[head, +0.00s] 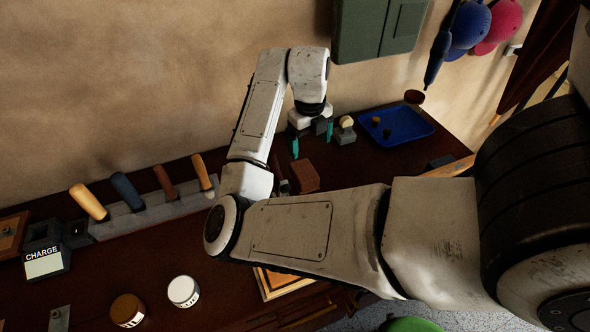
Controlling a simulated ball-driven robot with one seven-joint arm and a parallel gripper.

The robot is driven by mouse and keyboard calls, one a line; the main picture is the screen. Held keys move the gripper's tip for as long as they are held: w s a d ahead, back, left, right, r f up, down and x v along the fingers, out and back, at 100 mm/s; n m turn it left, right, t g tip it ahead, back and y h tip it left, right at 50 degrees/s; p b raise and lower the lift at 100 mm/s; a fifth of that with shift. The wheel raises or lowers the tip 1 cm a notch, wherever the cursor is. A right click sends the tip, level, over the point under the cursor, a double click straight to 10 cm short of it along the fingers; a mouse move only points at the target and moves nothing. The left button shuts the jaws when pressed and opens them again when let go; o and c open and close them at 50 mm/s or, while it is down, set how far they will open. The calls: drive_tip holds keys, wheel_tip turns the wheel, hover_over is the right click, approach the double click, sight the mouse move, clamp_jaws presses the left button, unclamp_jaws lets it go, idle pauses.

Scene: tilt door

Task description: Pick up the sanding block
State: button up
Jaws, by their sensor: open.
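My gripper (312,142) hangs open over the back of the dark red-brown bench, with its two teal fingertips apart and pointing down. I see nothing held between them. A reddish-brown block (304,176) lies on the bench just in front of and below the fingers, apart from them as far as I can tell; it looks most like the sanding block. A small grey block with a pale round knob (345,131) stands just right of the right fingertip. My forearm hides part of the bench to the left of the reddish block.
A blue tray (425,131) with small brown pieces lies right of the gripper. A rack (130,222) with several upright handles runs along the wall. A CHARGE box (45,262), a white-lidded jar (183,291) and a brown-lidded jar (127,310) stand at left. A green cabinet (375,28) hangs above.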

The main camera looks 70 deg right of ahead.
drive_tip(key=w+m, duration=0.1)
drive_tip(key=m, duration=0.1)
hover_over(304, 170)
drive_tip(key=shift+y, duration=0.4)
drive_tip(key=f, duration=0.5)
drive_tip(key=shift+w+d+f, duration=0.1)
drive_tip(key=shift+d+f, duration=0.1)
drive_tip(key=shift+f, duration=0.1)
drive_tip(key=shift+a+f+p, duration=0.15)
drive_tip(key=shift+f+p, duration=0.45)
drive_tip(key=shift+f, duration=2.1)
drive_tip(key=c, duration=1.1)
drive_tip(key=shift+c, duration=0.2)
drive_tip(key=shift+r, duration=0.1)
